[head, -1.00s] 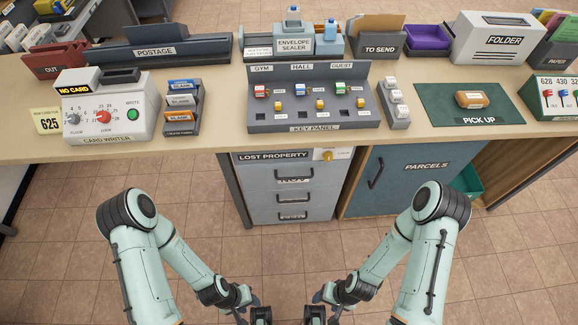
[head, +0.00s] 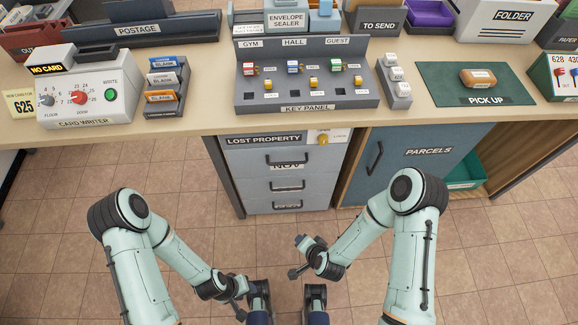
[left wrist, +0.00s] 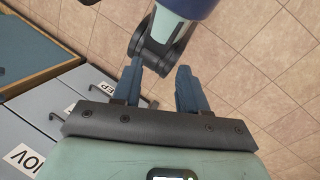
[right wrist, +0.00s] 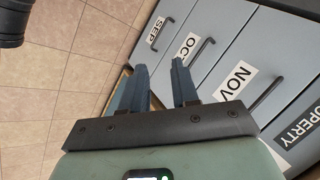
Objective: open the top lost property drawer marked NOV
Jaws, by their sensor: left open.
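The grey lost property cabinet (head: 230,170) stands under the counter in the head view. Its top drawer (head: 262,166) looks shut, with a dark bar handle (head: 288,160) partly covering the NOV label. In the right wrist view the NOV label (right wrist: 234,82) shows clearly beside the OCT and SEP drawers. A yellow knob (head: 322,139) sits on a pale plate right of the LOST PROPERTY sign. My left gripper (head: 258,288) and right gripper (head: 316,290) are low in front of the cabinet, apart from it. Both are open and empty: left wrist view (left wrist: 157,75), right wrist view (right wrist: 161,72).
The blue PARCELS door (head: 405,165) is right of the cabinet, with a green bin (head: 466,174) beside it. The counter edge (head: 180,127) overhangs the drawers and carries the key panel (head: 306,104) and card writer (head: 88,95). The tiled floor in front is clear.

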